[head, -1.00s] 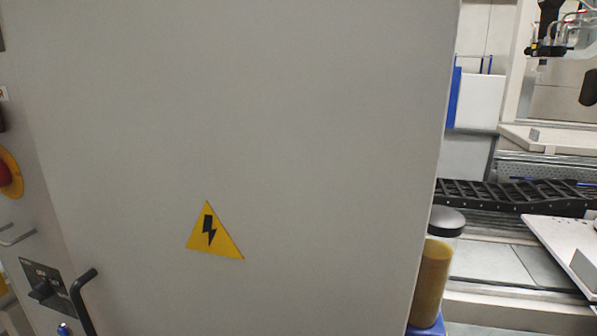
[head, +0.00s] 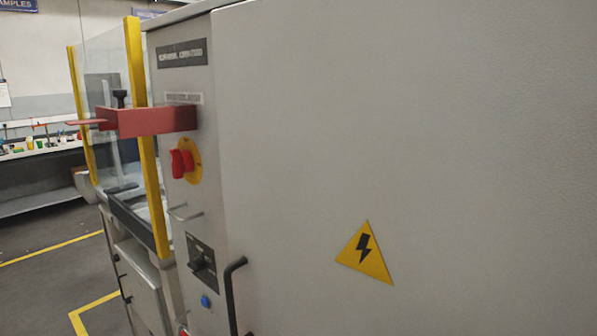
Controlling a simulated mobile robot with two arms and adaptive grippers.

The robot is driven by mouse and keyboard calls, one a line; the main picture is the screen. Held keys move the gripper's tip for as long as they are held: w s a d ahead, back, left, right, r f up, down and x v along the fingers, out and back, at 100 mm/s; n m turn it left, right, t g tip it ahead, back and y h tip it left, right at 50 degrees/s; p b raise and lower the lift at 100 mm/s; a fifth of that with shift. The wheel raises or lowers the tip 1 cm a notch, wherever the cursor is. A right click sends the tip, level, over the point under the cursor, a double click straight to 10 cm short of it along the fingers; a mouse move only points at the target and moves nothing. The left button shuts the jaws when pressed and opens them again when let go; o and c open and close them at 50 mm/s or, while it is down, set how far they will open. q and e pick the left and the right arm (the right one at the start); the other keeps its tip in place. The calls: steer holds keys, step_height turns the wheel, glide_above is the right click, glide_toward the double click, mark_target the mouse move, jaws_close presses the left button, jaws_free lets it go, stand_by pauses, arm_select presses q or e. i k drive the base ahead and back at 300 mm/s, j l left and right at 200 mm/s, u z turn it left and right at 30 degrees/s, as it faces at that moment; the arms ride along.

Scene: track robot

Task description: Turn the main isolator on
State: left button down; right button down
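A grey cabinet (head: 400,130) fills the middle and right of the head view. On its narrow left face, a red rotary handle (head: 182,163) sits on a round yellow plate (head: 194,175), which looks like the main isolator. Its on or off position cannot be read. Lower on the same face is a black rotary switch (head: 203,264) on a dark plate, with small blurred markings. A dark label plate (head: 183,53) is at the top of this face. Neither of my grippers is in view.
A red box-shaped bracket (head: 150,121) sticks out left just above the red handle. Thin metal (head: 186,213) and black (head: 231,295) handles project below. A clear guard with yellow posts (head: 149,185) stands left. Open floor (head: 45,275) with yellow lines lies further left.

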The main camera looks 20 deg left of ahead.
mark_target(182, 162)
steer(key=u, duration=1.4)
